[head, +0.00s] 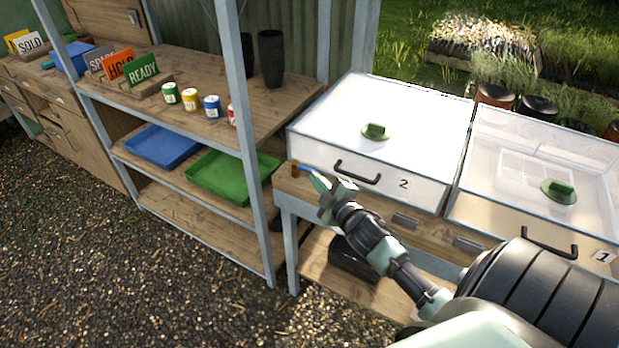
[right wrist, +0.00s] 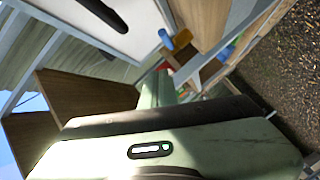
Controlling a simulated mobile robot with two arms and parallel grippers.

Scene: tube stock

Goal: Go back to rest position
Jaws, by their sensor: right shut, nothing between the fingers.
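My right gripper (head: 322,186) is in front of the left part of the box marked 2 (head: 318,150), near the bench's left front corner. Its fingers are shut with nothing between them. The right arm reaches in from the lower right. In the right wrist view the gripper's green body fills the lower part, and the fingers are hard to make out. My left gripper is not in view.
Box 1 (head: 482,215) stands right of box 2 on the bench. A shelf post (head: 254,150) stands close left. Shelves hold a blue tray (head: 160,163), a green tray (head: 203,188) and several cans. Gravel ground (head: 130,270) is open at front left.

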